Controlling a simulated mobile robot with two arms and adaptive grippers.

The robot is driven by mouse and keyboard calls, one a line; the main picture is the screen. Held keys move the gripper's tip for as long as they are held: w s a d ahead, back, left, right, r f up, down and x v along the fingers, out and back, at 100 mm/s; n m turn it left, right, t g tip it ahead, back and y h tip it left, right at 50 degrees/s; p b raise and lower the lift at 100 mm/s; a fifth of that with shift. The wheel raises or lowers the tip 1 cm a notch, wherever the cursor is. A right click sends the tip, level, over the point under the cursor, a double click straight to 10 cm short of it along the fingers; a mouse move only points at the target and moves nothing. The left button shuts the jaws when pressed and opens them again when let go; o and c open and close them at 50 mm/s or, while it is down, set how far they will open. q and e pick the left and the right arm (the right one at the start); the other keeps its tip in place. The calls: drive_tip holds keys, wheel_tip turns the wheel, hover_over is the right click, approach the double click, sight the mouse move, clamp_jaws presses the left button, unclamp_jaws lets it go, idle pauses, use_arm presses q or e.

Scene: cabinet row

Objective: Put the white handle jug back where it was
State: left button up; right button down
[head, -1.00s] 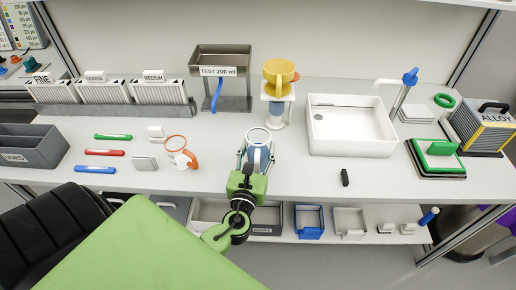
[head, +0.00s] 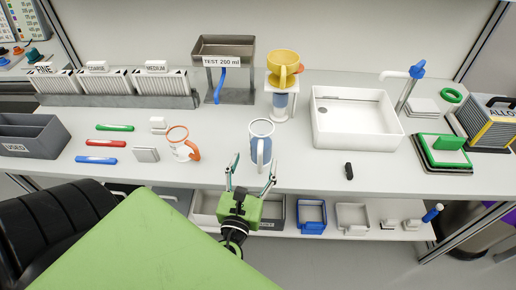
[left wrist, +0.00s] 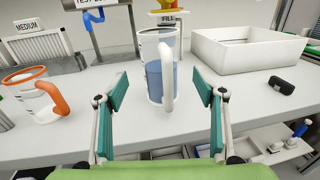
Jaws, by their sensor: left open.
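The white handle jug (head: 261,146) stands upright on the bench, clear-walled with blue contents and its white handle facing me. It also shows in the left wrist view (left wrist: 156,75), beyond and between my fingers. My left gripper (head: 250,172) is open and empty, just in front of the jug and apart from it. In the left wrist view its fingers (left wrist: 167,96) are spread wide. A second jug with an orange rim and orange handle (head: 180,145) stands to the left. My right gripper is not in view.
A white sink basin (head: 355,142) is at the right, with a small black object (head: 348,171) in front. A yellow cup on a white stand (head: 283,70) is behind the jug. Coloured pens (head: 106,143) lie left. A lower shelf holds blue and white bins (head: 311,217).

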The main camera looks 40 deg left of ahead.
use_arm(q)
drive_tip(key=shift+v, duration=1.3)
